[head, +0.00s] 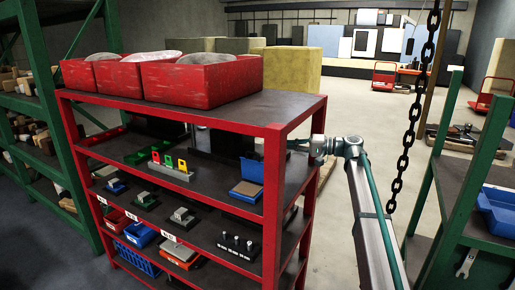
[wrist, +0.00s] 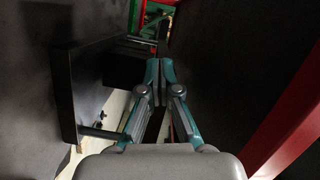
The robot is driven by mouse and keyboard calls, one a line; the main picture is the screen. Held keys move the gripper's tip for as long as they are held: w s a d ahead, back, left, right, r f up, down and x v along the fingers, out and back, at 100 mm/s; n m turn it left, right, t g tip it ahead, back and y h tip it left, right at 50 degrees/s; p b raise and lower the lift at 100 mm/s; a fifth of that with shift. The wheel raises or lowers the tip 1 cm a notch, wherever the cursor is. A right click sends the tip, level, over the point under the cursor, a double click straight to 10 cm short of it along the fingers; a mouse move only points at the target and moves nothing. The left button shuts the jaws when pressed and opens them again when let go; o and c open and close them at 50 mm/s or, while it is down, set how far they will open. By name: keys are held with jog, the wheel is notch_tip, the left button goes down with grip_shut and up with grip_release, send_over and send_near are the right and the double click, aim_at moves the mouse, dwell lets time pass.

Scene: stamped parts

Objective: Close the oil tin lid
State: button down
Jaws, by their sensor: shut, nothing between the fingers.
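In the head view my arm reaches in from the right, behind the red rack's front right post, and the fingers are mostly hidden. The box is not recognisable in the wrist view.
The red rack's post (head: 273,200) stands between the box and my arm. A dark plate (wrist: 82,80) on rods is close left of my fingers, and a red post (wrist: 292,135) is at right. A chain (head: 407,125) hangs near my arm.

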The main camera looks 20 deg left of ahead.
aim_at(248, 151)
jog(key=s+a+f+p, duration=0.1)
jog(key=s+a+p, duration=0.3)
jog(key=a, duration=0.6)
jog(key=shift+s+f+p, duration=0.3)
jog(key=shift+s+f, duration=0.05)
jog(key=shift+s, duration=0.2)
jog(key=shift+s, duration=0.1)
jog(key=shift+s+a+f+n+b, duration=0.15)
jog(key=shift+s+n+b, duration=0.2)
jog(key=shift+b, duration=0.7)
jog(key=shift+s+n+b, duration=0.25)
jog(key=shift+s+b, duration=0.15)
jog(key=shift+b, duration=0.05)
jog(key=shift+r, duration=0.25)
